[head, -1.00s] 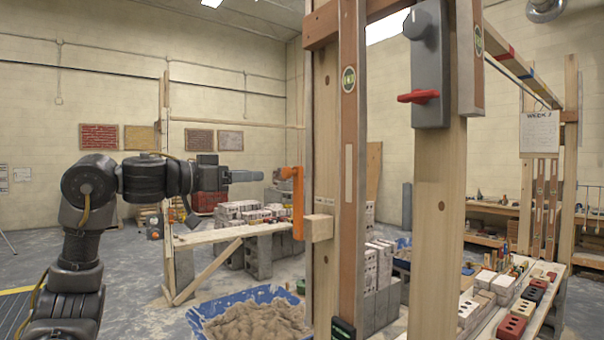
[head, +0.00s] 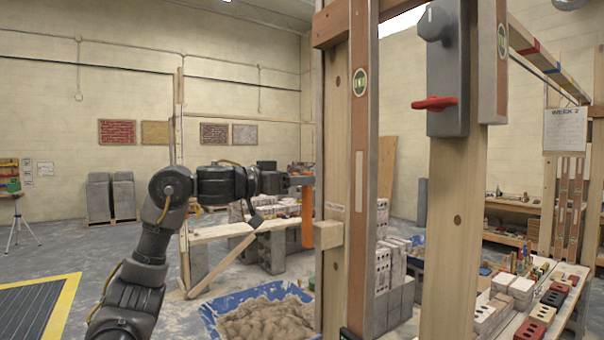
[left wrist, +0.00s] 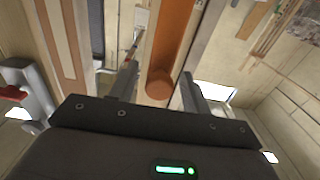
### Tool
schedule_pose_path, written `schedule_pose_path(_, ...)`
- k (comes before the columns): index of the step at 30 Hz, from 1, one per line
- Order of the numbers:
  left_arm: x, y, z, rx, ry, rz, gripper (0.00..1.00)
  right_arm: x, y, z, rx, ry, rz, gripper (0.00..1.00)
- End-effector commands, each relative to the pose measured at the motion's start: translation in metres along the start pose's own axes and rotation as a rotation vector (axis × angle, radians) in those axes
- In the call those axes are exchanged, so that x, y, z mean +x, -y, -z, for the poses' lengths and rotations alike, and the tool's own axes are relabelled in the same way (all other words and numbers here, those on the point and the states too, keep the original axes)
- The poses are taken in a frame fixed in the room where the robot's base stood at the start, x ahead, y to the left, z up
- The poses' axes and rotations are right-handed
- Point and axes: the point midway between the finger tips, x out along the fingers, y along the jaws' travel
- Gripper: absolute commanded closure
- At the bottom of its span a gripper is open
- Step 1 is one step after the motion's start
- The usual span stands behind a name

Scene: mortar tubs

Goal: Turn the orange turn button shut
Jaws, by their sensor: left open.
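The orange turn button (head: 307,218) is a long bar on the left side of the wooden post (head: 336,160), hanging roughly upright beside a small wood block (head: 328,234). My left gripper (head: 303,181) is at the bar's upper part in the head view, with its fingertips partly hidden there. A gap shows on both sides of the peg. I cannot tell whether a finger touches it. My right gripper is not in view.
A grey box (head: 448,60) with a red handle (head: 435,103) is fixed to the second post (head: 452,220). A blue tub of sand (head: 262,312) stands below the button. Bricks lie on a bench (head: 555,310) at right. Open floor lies at left.

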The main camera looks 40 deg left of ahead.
Motion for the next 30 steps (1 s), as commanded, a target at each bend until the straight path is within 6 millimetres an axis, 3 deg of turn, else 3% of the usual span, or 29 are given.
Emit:
schedule_pose_path(5, 0.013, 0.0, 0.0, -0.001, 0.002, -0.001, 0.52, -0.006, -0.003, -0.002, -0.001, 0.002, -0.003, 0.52)
schedule_pose_path(14, 0.016, -0.001, -0.001, 0.0, 0.001, -0.001, 0.52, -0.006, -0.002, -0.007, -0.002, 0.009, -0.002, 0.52)
schedule_pose_path(25, 0.015, -0.001, -0.001, 0.0, 0.001, -0.001, 1.0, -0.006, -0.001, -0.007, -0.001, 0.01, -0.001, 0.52)
schedule_pose_path(30, 0.015, -0.001, -0.001, 0.001, 0.001, -0.002, 1.0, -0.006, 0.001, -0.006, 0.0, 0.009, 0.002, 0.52)
